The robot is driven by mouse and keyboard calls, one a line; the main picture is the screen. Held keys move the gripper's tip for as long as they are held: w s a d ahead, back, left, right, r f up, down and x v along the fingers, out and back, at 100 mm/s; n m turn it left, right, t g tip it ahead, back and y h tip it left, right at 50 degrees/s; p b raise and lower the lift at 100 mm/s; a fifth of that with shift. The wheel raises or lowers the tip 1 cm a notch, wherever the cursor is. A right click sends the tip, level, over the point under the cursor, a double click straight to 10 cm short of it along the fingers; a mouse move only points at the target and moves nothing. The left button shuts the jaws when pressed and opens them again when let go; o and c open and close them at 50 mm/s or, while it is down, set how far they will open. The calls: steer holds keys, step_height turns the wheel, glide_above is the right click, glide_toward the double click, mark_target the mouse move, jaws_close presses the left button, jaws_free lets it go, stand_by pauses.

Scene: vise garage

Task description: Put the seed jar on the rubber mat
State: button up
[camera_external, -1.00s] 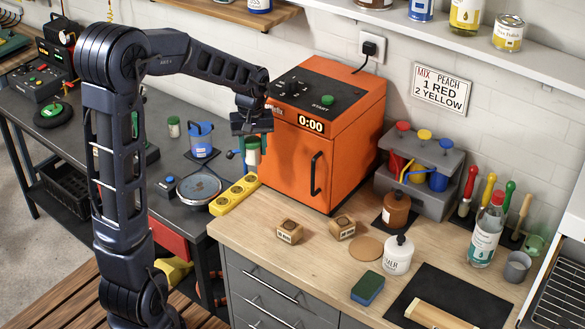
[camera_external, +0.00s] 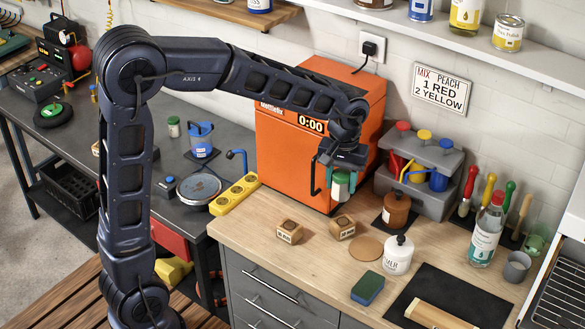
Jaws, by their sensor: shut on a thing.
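My gripper (camera_external: 340,182) is shut on a small whitish jar with a green lid (camera_external: 341,190), likely the seed jar. It holds the jar upright above the wooden counter, in front of the orange oven's right side. The fingers hide part of the jar, and its label cannot be read. A large flat black mat (camera_external: 477,298), which may be the rubber mat, lies at the front right of the counter. A pale wooden block lies on its front part. The jar is apart from the mat, up and to the left of it.
Between jar and mat stand a white bottle (camera_external: 398,256), a brown bottle (camera_external: 396,211) on a small dark mat, a round tan disc (camera_external: 366,248) and a blue-green sponge (camera_external: 367,288). Two wooden blocks lie left. A clear bottle (camera_external: 485,232) and grey cup (camera_external: 517,267) stand right.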

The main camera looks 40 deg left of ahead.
steer(key=s+d+r+m, duration=0.1)
steer(key=s+d+m, duration=0.35)
steer(key=d, duration=0.95)
steer(key=s+d+r+m, duration=0.15)
steer(key=d+m, duration=0.55)
steer(key=d, duration=0.8)
steer(key=n, duration=1)
glide_above(457, 301)
step_height(457, 301, down, 24)
steer(key=shift+r, duration=0.1)
steer(key=o, duration=1)
